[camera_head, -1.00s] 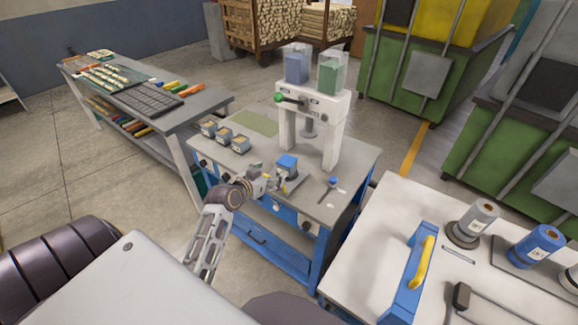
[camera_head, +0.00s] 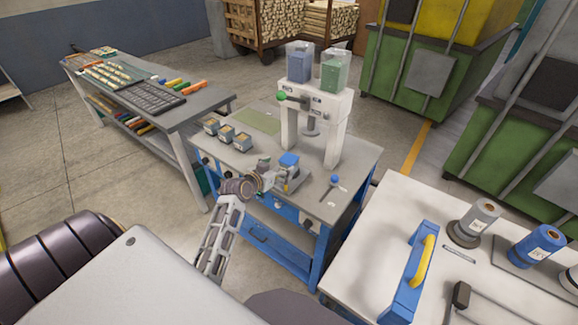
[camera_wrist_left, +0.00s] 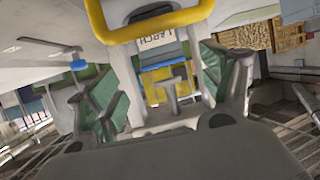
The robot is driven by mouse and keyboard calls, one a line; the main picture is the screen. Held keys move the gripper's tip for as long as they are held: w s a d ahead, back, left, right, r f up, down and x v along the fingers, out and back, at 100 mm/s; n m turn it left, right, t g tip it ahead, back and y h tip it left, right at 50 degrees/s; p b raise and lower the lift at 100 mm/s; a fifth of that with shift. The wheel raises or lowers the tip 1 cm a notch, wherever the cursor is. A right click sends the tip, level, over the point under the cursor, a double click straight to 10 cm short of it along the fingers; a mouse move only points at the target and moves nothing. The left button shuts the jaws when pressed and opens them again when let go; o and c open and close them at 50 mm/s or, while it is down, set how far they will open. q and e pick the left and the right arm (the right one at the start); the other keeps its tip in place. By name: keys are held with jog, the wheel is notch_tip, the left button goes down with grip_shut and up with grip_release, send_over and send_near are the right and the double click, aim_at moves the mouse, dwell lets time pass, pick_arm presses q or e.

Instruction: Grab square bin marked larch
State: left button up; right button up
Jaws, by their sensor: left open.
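A small square bin with a blue top (camera_head: 289,159) stands on a grey holder on the blue-framed workbench, in front of the white press. In the left wrist view its pale label (camera_wrist_left: 155,40) reads LARCH upside down, with a curved yellow band (camera_wrist_left: 150,27) around it. My left gripper (camera_head: 270,174) is open just left of this bin in the head view. Its two green-padded fingers (camera_wrist_left: 157,85) lie to either side of the bin's line in the wrist view; contact cannot be told. My right gripper is not in view.
The white press (camera_head: 318,105) rises behind the blue-topped bin. A blue-knobbed lever (camera_head: 335,180) is right of it. A white table (camera_head: 375,235) with a yellow-handled blue frame is at right.

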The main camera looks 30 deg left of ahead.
aim_at(289, 162)
pick_arm(q)
jog(key=shift+x, duration=2.1)
jog(key=shift+p+x, duration=0.65)
jog(key=shift+x, duration=2)
jog(key=shift+s+a, duration=0.1)
jog(key=shift+a, duration=0.05)
jog(key=shift+c, duration=0.2)
jog(key=c, duration=1.2)
jog(key=shift+o, duration=0.2)
jog(key=shift+r, duration=0.1)
jog(key=shift+r+b, duration=0.3)
jog(key=shift+r, duration=4.6)
